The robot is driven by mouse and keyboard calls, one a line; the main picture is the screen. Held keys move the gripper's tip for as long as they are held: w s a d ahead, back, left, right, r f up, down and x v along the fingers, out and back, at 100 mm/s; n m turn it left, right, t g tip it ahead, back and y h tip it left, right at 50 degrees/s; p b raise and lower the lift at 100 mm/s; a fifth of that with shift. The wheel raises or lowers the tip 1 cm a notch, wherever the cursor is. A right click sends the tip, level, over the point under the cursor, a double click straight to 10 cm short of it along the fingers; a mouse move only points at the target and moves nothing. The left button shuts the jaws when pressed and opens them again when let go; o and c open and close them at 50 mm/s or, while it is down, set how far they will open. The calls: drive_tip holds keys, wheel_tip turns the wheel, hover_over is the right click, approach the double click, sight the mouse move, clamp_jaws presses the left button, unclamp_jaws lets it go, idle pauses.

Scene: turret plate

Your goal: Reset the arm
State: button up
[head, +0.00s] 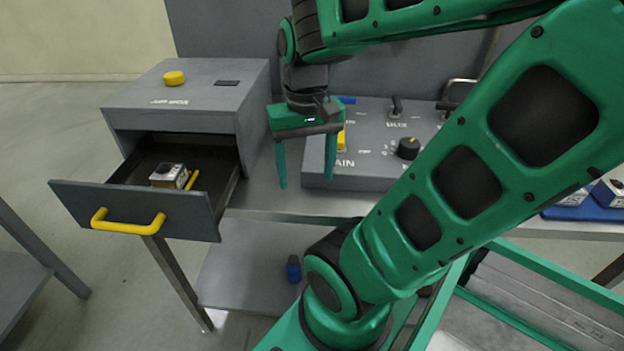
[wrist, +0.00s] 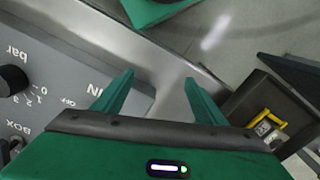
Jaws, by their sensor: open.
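My gripper (head: 306,168) hangs pointing down over the bench, between the drawer box and the control panel in the head view. Its two green fingers are apart with nothing between them. In the wrist view the open fingers (wrist: 158,98) also show empty, with the bench edge beyond them. My green arm crosses the right half of the head view and hides part of the panel and bench.
A grey drawer box (head: 190,92) stands left, its drawer (head: 140,209) pulled open with a small white-and-dark block (head: 168,176) inside. The control panel (head: 365,170) has a black knob (head: 409,148). A blue item (head: 293,268) sits on the lower shelf (head: 245,265). A blue tray (head: 590,212) lies right.

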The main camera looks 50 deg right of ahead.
drive_tip(key=s, duration=0.1)
drive_tip(key=s+f, duration=0.1)
drive_tip(key=shift+s+d+f+n, duration=0.1)
drive_tip(key=shift+s+f+n, duration=0.2)
drive_tip(key=shift+s, duration=0.1)
drive_tip(key=shift+r, duration=0.1)
drive_tip(key=shift+w+f, duration=0.3)
drive_tip(key=shift+w, duration=0.45)
drive_tip(key=shift+s, duration=0.1)
